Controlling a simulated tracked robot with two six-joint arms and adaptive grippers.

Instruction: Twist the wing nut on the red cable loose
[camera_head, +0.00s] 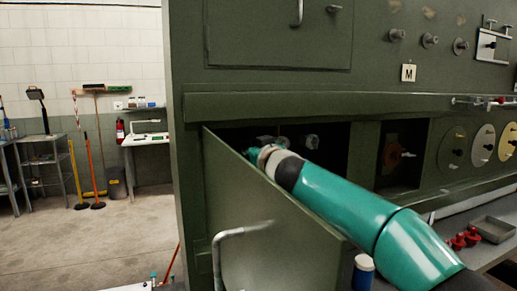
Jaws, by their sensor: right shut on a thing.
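My right arm comes in from the lower right and reaches into the dark open compartment (335,135) in the green panel. My right gripper (284,141) is at the mouth of this compartment, mostly hidden behind my own wrist. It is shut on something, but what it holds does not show. A small grey round fitting (312,142) is just right of the gripper inside the compartment. I cannot make out a red cable or a wing nut there. My left gripper is not in view.
A green door (250,215) with a bar handle (217,255) hangs open below the compartment. A second opening to the right holds a dark red part (393,152). Round discs (452,148), a grey tray (492,229) and red items (466,239) are further right.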

